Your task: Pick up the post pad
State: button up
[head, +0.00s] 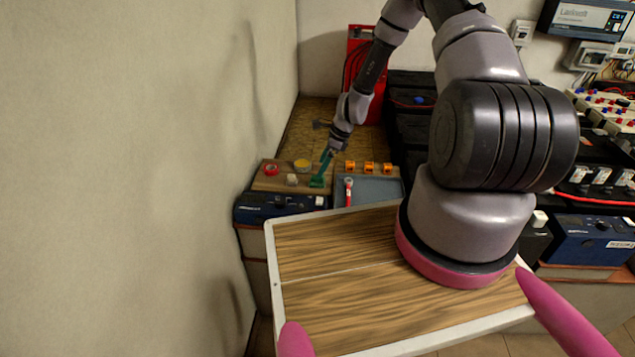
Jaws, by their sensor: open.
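A green, pad-like piece with a slanted upright handle (318,181) stands on the wooden board on the far bench; it looks like the post pad, though it is small in the head view. My gripper (331,148) is open, pointing down at the top of the green handle. The fingertips are too small and dark to tell whether they are around the handle or just above it.
On the wooden board (263,184) are a red roll (271,169), a yellow roll (302,165) and a small pale block (292,180). A red-topped tool (348,190) lies by a grey tray (376,188), with orange pieces (369,167) behind. A wall (150,180) is close left.

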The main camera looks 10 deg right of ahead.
jog(key=x, duration=0.6)
jog(key=shift+s+d+f, duration=0.1)
jog(key=shift+d+f, duration=0.05)
jog(key=shift+f, duration=0.15)
jog(key=c, duration=1.4)
jog(key=shift+r, duration=0.15)
notch_tip(320, 180, up, 10)
jog(key=shift+f, duration=0.1)
